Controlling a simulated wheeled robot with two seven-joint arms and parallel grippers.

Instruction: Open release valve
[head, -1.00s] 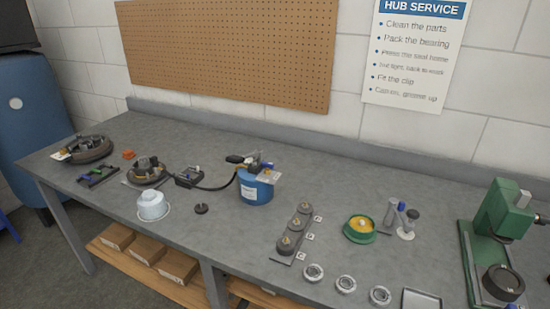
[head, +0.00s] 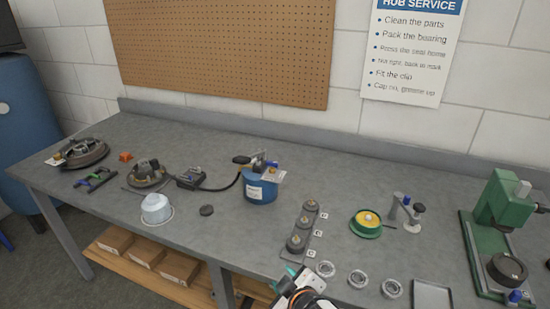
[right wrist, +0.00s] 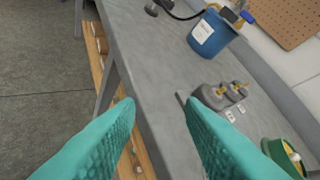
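A blue canister (head: 261,189) with a white label stands upright near the middle of the bench. Its top carries a black-handled part (head: 241,160), a grey metal fitting and a small blue piece (head: 272,164); which of these is the release valve I cannot tell. The canister (right wrist: 211,36) also shows at the top of the right wrist view. My right gripper (right wrist: 160,103) has its teal fingers spread with nothing between them. In the head view it (head: 292,276) is at the bench's front edge, in front of and apart from the canister. My left gripper is out of view.
A holder with several grey knobs (head: 302,227), bearing rings (head: 358,279), a green dish (head: 366,223) and a green press (head: 497,221) lie to the right.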

